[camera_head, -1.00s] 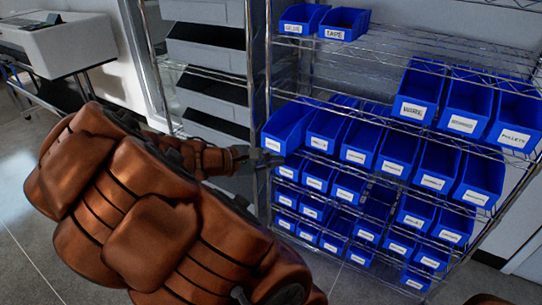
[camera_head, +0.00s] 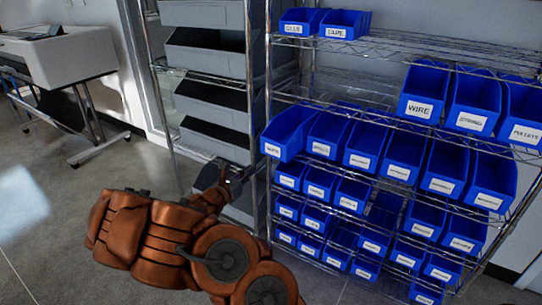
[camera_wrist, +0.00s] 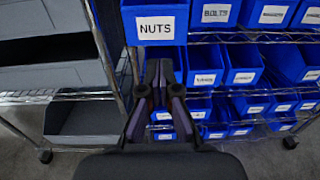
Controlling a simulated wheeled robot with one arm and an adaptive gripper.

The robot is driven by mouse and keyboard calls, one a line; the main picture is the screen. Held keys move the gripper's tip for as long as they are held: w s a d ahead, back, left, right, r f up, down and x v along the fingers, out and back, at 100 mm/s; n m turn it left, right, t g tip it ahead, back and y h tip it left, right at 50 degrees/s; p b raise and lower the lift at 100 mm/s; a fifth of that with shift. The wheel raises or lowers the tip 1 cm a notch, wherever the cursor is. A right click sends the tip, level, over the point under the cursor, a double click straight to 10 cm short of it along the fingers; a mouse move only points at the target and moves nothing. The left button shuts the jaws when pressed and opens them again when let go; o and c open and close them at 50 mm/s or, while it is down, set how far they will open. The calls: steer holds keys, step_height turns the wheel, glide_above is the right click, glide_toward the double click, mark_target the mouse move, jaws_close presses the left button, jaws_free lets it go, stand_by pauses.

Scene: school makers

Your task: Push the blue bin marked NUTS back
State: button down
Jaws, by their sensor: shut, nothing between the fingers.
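The blue NUTS bin (camera_head: 288,132) is the leftmost in its row on the wire shelf. It sticks out in front of its neighbours. In the wrist view, the NUTS bin (camera_wrist: 155,9) is at the top, its white label facing me. My gripper (camera_head: 228,174) is shut and empty, lower than the bin and to its left in the head view. In the wrist view, my gripper (camera_wrist: 159,68) points toward the shelf, its tips appearing just below the NUTS label. I see no contact with the bin.
The BOLTS bin (camera_wrist: 216,13) is right of NUTS. Lower rows of blue bins (camera_head: 290,182) sit beneath. A metal shelf post (camera_head: 268,190) stands close to the bin's left side. Grey bins (camera_head: 205,95) fill the rack to the left. The floor at left is open.

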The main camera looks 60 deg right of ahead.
mark_target(275, 149)
steer(key=shift+d+r, duration=0.1)
steer(key=shift+d, duration=6.65)
